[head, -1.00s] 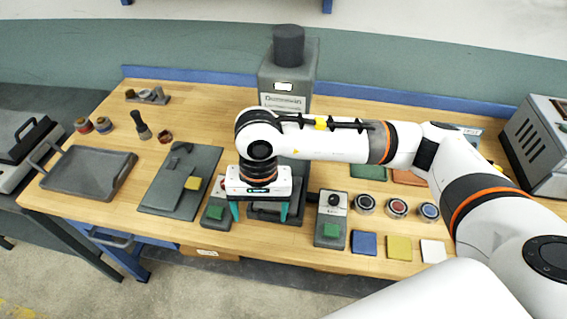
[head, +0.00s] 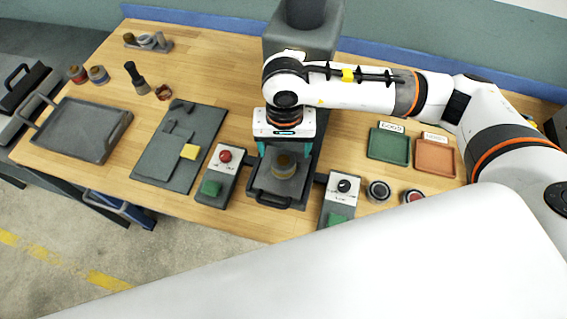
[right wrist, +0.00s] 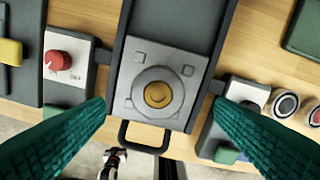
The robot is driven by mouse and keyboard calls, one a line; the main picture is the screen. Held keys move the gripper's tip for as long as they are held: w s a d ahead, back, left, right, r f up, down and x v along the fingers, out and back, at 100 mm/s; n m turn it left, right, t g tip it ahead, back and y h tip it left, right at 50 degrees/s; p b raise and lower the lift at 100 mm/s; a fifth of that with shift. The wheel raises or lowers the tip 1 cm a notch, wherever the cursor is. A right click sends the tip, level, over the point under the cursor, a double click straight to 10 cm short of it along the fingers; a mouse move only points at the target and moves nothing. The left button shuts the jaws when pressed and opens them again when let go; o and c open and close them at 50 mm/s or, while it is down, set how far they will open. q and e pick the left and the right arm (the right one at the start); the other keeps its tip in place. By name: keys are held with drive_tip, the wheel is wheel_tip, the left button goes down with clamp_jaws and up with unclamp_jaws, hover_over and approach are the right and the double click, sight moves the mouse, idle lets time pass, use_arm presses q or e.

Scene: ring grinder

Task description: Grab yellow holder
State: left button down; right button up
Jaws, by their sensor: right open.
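The yellow holder (head: 284,165) is a round grey piece with a yellow-brown centre. It sits on the square plate of the grinder's sliding tray (head: 272,187). In the right wrist view the yellow holder (right wrist: 158,95) is near the middle, seen from above. My right gripper (head: 284,149) is open and empty, fingers pointing down, just behind the holder in the head view. In the right wrist view its teal fingers (right wrist: 159,106) are wide apart on either side of the holder, with clear gaps. I cannot tell its exact height. My left gripper is not in view.
A control box with a red knob (head: 225,156) stands left of the tray, another with a black knob (head: 344,186) right. The grinder column (head: 303,42) rises behind. Green (head: 389,146) and orange (head: 434,157) trays lie right.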

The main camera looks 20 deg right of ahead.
sight(283, 159)
drive_tip(key=shift+w+d+f, duration=0.1)
drive_tip(key=shift+w+f, duration=0.1)
drive_tip(key=shift+f, duration=0.5)
wheel_tip(283, 159, down, 5)
drive_tip(key=shift+r+b, duration=0.1)
drive_tip(key=shift+b, duration=0.45)
drive_tip(key=shift+c, duration=0.8)
drive_tip(key=shift+a, duration=0.2)
drive_tip(key=c, duration=0.6)
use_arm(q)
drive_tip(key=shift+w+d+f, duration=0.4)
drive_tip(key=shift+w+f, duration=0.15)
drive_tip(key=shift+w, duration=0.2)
use_arm(e)
drive_tip(key=c, duration=0.8)
